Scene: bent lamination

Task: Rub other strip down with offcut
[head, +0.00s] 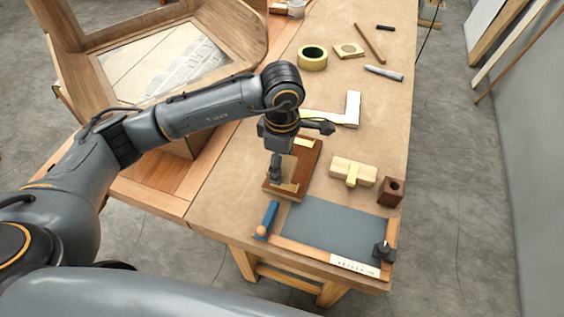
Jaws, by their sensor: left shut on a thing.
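A reddish-brown wooden board (311,160) lies on the bench below my left gripper. One pale yellow strip (304,142) lies across its far end, and another pale strip (290,187) shows at its near end. My left gripper (276,178) points down over the near left part of the board, close to the near strip. It is shut on a small piece, apparently the offcut, which the fingers mostly hide. I cannot tell whether the piece touches the strip. My right gripper is not in view.
A pale block with a yellow band (353,171) and a dark wooden block with a hole (390,191) stand right of the board. A grey mat (335,228) and a blue-handled tool (267,219) lie nearer. A tape roll (312,58) and white angled piece (350,108) lie beyond.

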